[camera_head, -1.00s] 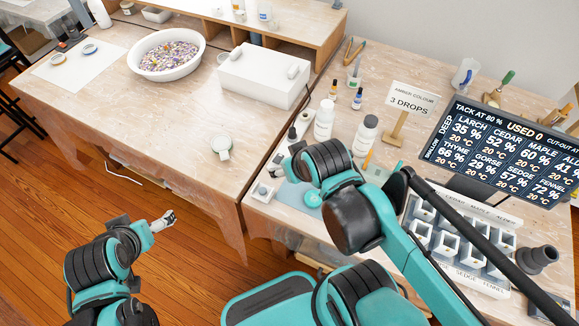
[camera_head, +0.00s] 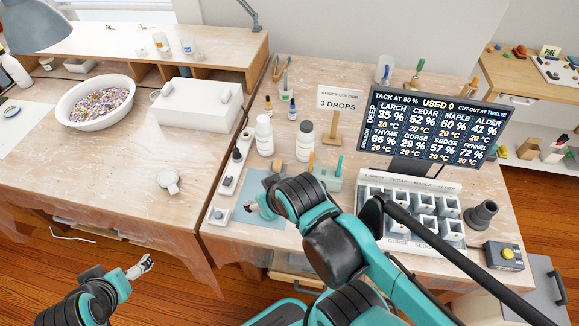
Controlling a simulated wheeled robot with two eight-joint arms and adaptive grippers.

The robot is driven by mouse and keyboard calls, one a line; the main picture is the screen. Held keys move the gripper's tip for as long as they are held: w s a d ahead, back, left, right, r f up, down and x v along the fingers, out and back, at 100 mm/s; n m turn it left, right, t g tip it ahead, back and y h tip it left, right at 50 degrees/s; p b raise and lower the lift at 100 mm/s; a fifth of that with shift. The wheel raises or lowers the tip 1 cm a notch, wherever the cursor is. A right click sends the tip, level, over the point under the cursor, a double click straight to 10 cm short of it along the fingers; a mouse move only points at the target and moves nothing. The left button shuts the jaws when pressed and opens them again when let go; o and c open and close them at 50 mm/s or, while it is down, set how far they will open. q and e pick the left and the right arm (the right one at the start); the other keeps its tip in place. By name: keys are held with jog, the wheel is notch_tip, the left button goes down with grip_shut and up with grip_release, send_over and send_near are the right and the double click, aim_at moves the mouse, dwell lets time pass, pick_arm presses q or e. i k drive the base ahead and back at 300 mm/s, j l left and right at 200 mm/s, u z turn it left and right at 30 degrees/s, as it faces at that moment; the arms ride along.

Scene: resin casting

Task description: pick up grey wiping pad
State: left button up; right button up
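I cannot make out a grey wiping pad for certain; the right arm covers part of the blue mat (camera_head: 272,232) at the front of the right table. A small tan block (camera_head: 277,164) lies at the mat's back edge. My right gripper (camera_head: 252,207) is low over the mat's left part, mostly hidden by its own wrist, so its fingers and any contact are unclear. My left gripper (camera_head: 143,267) is off the front of the left table, over the floor, with nothing visible in it; its finger gap is too small to judge.
White bottles (camera_head: 264,135), a green holder (camera_head: 327,178) and a sign (camera_head: 339,101) stand behind. A mould tray (camera_head: 410,245) and a dark screen (camera_head: 428,128) are at right.

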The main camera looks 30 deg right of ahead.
aim_at(277, 165)
jog(key=i+z, duration=0.15)
jog(key=z, duration=0.95)
jog(key=i+j, duration=0.1)
jog(key=j, duration=0.3)
jog(key=i+j, duration=0.1)
jog(key=j, duration=0.25)
jog(key=i+j+u, duration=0.1)
jog(key=j, duration=0.3)
